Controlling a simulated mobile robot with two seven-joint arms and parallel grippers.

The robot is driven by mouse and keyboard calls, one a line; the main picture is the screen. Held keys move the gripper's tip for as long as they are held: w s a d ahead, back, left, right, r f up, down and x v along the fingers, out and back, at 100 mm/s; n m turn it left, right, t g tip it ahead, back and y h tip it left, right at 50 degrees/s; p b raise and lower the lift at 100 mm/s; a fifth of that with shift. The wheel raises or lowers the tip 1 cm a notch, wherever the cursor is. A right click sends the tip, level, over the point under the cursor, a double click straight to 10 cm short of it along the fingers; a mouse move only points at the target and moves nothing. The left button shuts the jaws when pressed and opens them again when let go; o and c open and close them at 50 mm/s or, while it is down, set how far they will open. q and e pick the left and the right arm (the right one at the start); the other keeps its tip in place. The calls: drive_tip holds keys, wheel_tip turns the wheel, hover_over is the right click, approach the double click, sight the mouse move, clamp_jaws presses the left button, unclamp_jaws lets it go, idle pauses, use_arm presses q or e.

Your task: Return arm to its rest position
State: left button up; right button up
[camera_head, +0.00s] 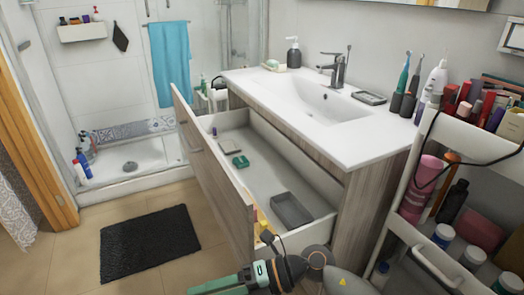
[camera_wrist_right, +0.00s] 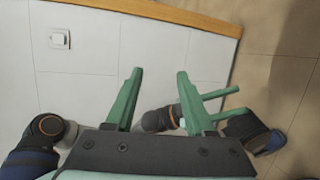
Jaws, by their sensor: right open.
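My right gripper (camera_wrist_right: 159,72) is open in the right wrist view. Its two green fingers stand apart with nothing between them, in front of a white tiled wall. In the head view, a green gripper (camera_head: 215,285) and its dark wrist show at the bottom edge, beside the near end of the open drawer. That arm comes in from the right and points left. Another pair of green prongs (camera_wrist_right: 225,103) shows behind my right fingers in the wrist view. They look like my other gripper, but its jaw state is unclear.
The drawer (camera_head: 212,170) under the white sink (camera_head: 320,103) is pulled open, with a grey tray (camera_head: 291,209) and green items inside. A cart (camera_head: 470,140) full of cosmetics stands at right. A dark mat (camera_head: 150,244) lies on otherwise clear floor at left.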

drive_tip(key=w+d+r+m+t+y, duration=0.4)
drive_tip(key=r+m+t+y, duration=0.1)
drive_tip(key=m+t, duration=0.7)
drive_tip(key=w+d+f+m+t+h, duration=0.2)
drive_tip(key=d+f+m+t+h, duration=0.55)
drive_tip(key=d+m+h, duration=0.6)
drive_tip(key=s+d+f+m+g+h, duration=0.2)
drive_tip(key=s+d+f+m+g, duration=0.15)
drive_tip(key=s+f+m, duration=0.45)
drive_tip(key=s+d+f+m+g+h, duration=0.1)
drive_tip(key=s+d+f+m+g, duration=0.2)
drive_tip(key=s+f+g, duration=0.45)
use_arm(q)
drive_tip(key=s+a+r+p, duration=0.1)
drive_tip(key=a+r+p, duration=0.2)
drive_tip(key=r+p, duration=0.9)
drive_tip(key=p, duration=0.4)
drive_tip(key=shift+s+r+n+y+p, duration=0.15)
drive_tip(key=shift+s+n+y+p, duration=0.15)
drive_tip(key=shift+s+y+p, duration=0.1)
use_arm(e)
wheel_tip(320, 180, up, 11)
drive_tip(key=d+t, duration=0.2)
drive_tip(key=t, duration=0.1)
drive_tip(key=shift+d+m+h, duration=0.35)
drive_tip(key=shift+d+h, duration=0.05)
drive_tip(key=shift+h, duration=0.05)
drive_tip(key=shift+f, duration=0.1)
